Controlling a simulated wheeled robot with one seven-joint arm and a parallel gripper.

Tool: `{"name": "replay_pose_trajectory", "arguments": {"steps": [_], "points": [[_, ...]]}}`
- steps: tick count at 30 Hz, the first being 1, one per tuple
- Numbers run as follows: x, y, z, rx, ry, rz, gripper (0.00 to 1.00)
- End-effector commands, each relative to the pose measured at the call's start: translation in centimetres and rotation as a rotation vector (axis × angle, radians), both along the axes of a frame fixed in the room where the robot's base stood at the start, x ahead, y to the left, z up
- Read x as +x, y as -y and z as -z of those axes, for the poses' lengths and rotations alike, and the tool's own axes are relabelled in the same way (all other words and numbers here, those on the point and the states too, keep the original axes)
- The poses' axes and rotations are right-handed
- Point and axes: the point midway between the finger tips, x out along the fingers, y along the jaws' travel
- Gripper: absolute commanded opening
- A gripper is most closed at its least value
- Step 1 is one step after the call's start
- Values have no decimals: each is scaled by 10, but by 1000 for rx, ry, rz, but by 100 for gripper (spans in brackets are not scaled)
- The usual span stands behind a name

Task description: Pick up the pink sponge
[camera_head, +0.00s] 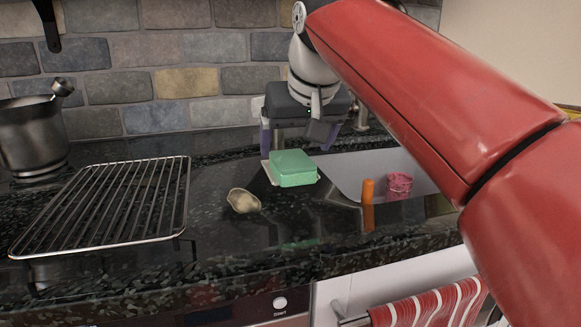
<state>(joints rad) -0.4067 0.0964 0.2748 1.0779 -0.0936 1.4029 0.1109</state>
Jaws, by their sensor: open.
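A small, rough-textured pink object (399,186), which may be the pink sponge, is at the right in the pale sink area. My gripper (296,142) points down at the back of the counter, to the left of the pink object and apart from it. Its two fingers are spread, with nothing seen held between them. The fingers are just behind or above a green block (292,167) on a cream dish; I cannot tell whether they touch it.
An orange upright item (367,190) stands close left of the pink object. A tan, shell-like item (243,201) lies on the dark counter. A wire rack (112,206) and a metal pot (30,138) are at left. My red arm crosses the right side.

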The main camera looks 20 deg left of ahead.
Motion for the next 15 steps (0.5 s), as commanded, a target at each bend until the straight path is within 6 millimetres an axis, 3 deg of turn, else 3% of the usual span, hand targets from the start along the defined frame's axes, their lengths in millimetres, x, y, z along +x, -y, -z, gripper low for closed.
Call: {"name": "replay_pose_trajectory", "arguments": {"steps": [7,15], "points": [[19,-11,31,-2,-3,0,85],[23,-14,37,0,0,0,85]]}}
